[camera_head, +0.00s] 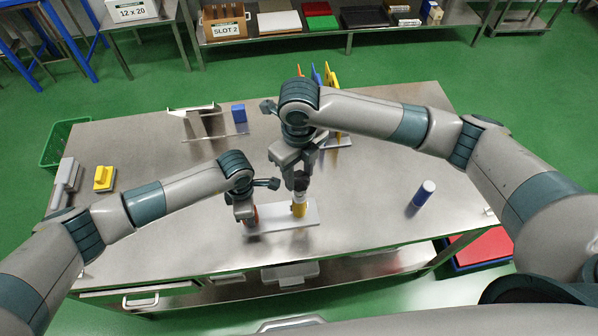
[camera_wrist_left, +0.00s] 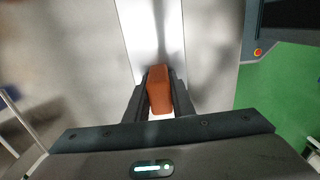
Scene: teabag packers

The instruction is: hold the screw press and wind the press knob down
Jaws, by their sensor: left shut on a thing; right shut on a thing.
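My left gripper (camera_head: 248,216) comes down at the left end of the plate and is shut on the orange grip. In the left wrist view the orange grip (camera_wrist_left: 160,92) sits between both fingers, above the white plate. My right gripper (camera_head: 299,183) points down over the yellow post and is shut on the press knob at its top. The fingers mostly hide the knob.
A blue cylinder (camera_head: 423,194) stands to the right on the steel table (camera_head: 370,170). A yellow block (camera_head: 104,178) and grey blocks (camera_head: 66,178) lie at the left. A blue cube (camera_head: 239,113) and colored upright pieces (camera_head: 331,77) are at the back. The front right is clear.

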